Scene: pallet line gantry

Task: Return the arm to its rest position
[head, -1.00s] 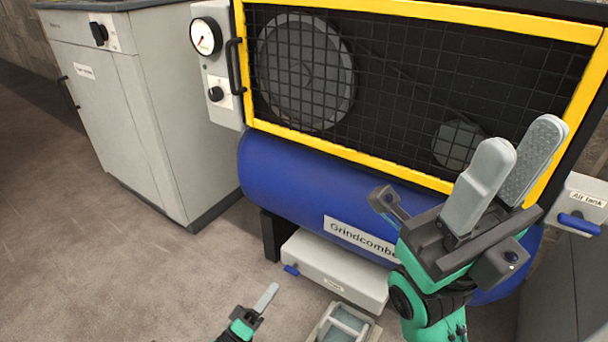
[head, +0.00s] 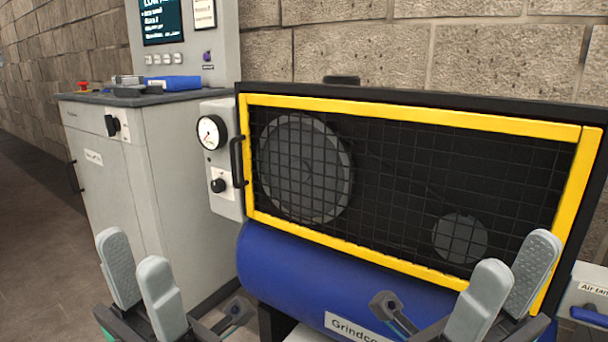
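My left gripper (head: 138,280) is at the lower left of the head view, raised in front of the grey cabinet. Its two grey fingers point up and stand apart with nothing between them. My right gripper (head: 507,290) is at the lower right, in front of the compressor's yellow-framed guard. Its two fingers also point up, apart and empty. Most of both arms is below the picture's edge.
The blue air tank (head: 290,280) lies under the yellow-framed mesh guard (head: 400,107). A gauge (head: 211,132) and knob sit left of it. The grey cabinet (head: 112,190) carries a blue item (head: 175,83) on top. Open floor (head: 40,260) shows at the left.

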